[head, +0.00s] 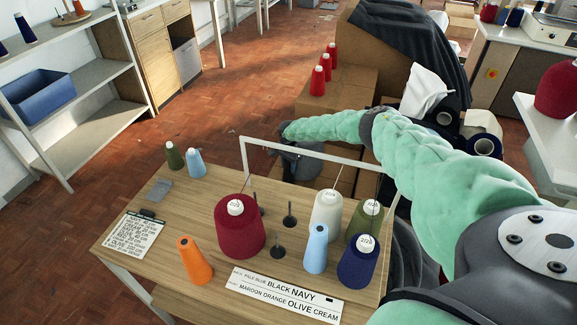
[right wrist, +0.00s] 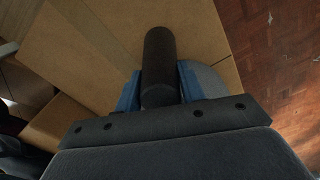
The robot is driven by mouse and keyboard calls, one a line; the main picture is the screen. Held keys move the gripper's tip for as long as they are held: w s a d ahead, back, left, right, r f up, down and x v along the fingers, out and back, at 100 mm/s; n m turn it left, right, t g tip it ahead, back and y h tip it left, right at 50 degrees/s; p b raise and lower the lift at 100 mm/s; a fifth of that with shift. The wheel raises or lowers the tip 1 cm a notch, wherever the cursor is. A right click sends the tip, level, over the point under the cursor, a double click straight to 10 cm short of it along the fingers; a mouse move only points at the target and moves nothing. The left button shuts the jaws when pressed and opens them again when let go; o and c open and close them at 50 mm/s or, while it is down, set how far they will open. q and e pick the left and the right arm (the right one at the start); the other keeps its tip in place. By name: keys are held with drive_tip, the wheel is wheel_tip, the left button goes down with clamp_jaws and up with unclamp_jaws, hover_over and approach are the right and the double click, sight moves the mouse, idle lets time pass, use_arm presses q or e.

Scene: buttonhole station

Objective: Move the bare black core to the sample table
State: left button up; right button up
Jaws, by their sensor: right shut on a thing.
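The bare black core (right wrist: 159,62) is a plain dark cylinder in the right wrist view. It sits between the blue fingers of my right gripper (right wrist: 160,92), which is shut on it. In the head view my right arm reaches in from the right, and the dark right gripper (head: 302,160) is just beyond the white frame at the far side of a wooden table (head: 130,235). I cannot make out the core in the head view. No label tells me whether this table is the sample table. My left gripper is not in view.
The wooden table holds a maroon cone (head: 240,232), an orange cone (head: 194,262), several other cones and bare pegs (head: 290,217). A white frame (head: 310,150) rises at its far edge. Cardboard boxes (head: 345,92) with red cones stand behind. The floor at left is clear.

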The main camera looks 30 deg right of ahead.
drive_tip(key=o, duration=1.2)
drive_tip(key=shift+r, duration=0.1)
